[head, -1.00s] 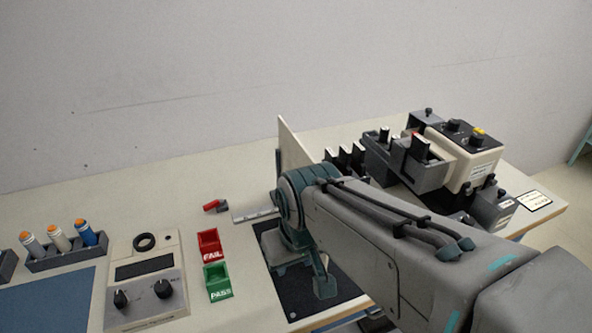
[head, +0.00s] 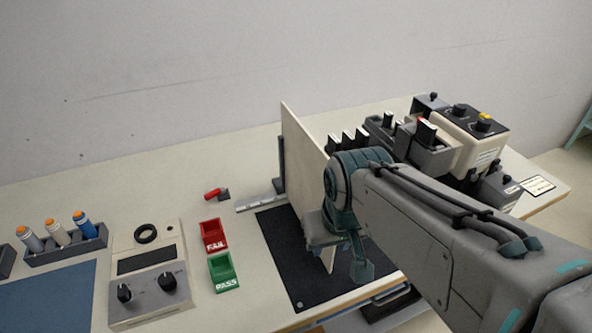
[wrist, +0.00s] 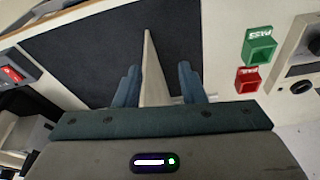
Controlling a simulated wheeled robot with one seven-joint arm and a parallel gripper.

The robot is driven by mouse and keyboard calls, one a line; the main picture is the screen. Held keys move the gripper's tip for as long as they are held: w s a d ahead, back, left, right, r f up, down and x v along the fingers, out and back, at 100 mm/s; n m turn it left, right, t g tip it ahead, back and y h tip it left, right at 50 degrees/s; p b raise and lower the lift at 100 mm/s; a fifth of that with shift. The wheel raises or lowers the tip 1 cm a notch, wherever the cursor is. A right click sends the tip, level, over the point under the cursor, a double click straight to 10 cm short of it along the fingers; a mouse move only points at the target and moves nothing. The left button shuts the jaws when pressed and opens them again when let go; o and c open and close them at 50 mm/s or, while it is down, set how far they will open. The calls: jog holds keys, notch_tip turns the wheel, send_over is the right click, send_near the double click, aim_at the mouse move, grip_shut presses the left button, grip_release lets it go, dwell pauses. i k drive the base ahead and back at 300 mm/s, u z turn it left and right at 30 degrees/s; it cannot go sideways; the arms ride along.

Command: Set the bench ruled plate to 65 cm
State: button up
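The ruled plate is a thin cream upright panel (head: 303,150) standing on edge across the right side of the dark mat. A grey metal scale strip (head: 262,202) lies on the bench at its foot; its marks are too small to read. My gripper (head: 338,250) is low at the plate's near end, partly hiding it. In the wrist view the plate (wrist: 151,60) stands between the two blue-green fingers of my gripper (wrist: 158,72). It is close to the left finger, with a clear gap to the right finger. The gripper is open around it.
Left of the dark mat (head: 285,270) are a red FAIL tray (head: 213,234), a green PASS tray (head: 224,272) and a small red-handled part (head: 214,193). A cream dial box (head: 463,135) and grey fixtures crowd the right. The wall stands close behind.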

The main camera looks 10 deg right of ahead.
aim_at(302, 162)
jog(key=z, duration=0.05)
jog(key=k, duration=0.9)
jog(key=z, duration=0.95)
jog(key=i, duration=0.85)
jog(key=u, duration=0.75)
